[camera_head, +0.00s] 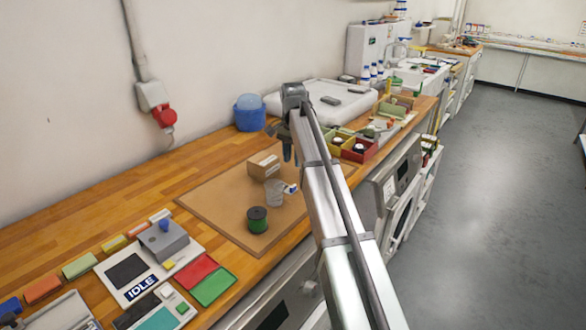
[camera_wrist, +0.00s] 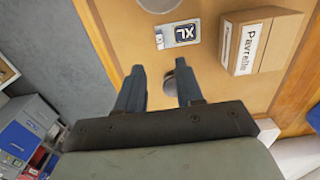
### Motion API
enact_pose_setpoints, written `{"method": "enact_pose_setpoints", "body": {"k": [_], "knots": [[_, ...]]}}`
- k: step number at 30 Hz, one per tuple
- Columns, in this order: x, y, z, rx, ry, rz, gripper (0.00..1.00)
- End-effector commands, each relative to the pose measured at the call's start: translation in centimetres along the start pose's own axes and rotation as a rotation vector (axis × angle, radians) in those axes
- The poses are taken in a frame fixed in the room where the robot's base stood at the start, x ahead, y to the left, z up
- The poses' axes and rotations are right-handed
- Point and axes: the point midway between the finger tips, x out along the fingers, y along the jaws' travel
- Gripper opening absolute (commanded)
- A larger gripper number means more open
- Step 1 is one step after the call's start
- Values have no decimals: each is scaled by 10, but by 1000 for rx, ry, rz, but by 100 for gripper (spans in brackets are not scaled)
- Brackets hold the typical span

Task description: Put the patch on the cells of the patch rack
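The patch, a small pale and blue piece marked XL (camera_wrist: 179,35), lies flat on the brown board in the wrist view. In the head view it shows as a white and blue piece (camera_head: 291,188) beside the clear cup. My gripper (camera_wrist: 160,72) is open, with nothing seen held between its fingers. It hangs above the board, and the patch lies beyond the fingertips in the wrist view. In the head view my gripper (camera_head: 288,152) is small and partly hidden by my arm. I cannot pick out the patch rack with certainty.
A cardboard box (camera_head: 264,164) labelled Pavrelle (camera_wrist: 262,40) stands beside the patch. A clear cup (camera_head: 274,193) and a green spool (camera_head: 257,220) stand on the brown board (camera_head: 215,197). Red and yellow bins (camera_head: 360,152) lie to the right. The board's left part is clear.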

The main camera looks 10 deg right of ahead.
Motion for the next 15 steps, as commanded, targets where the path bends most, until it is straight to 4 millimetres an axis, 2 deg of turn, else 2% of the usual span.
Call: {"method": "enact_pose_setpoints", "body": {"k": [3,11,15], "knots": [[-11,0,0,0,0,-1,38],[-15,0,0,0,0,0,62],[-15,0,0,0,0,0,62]]}}
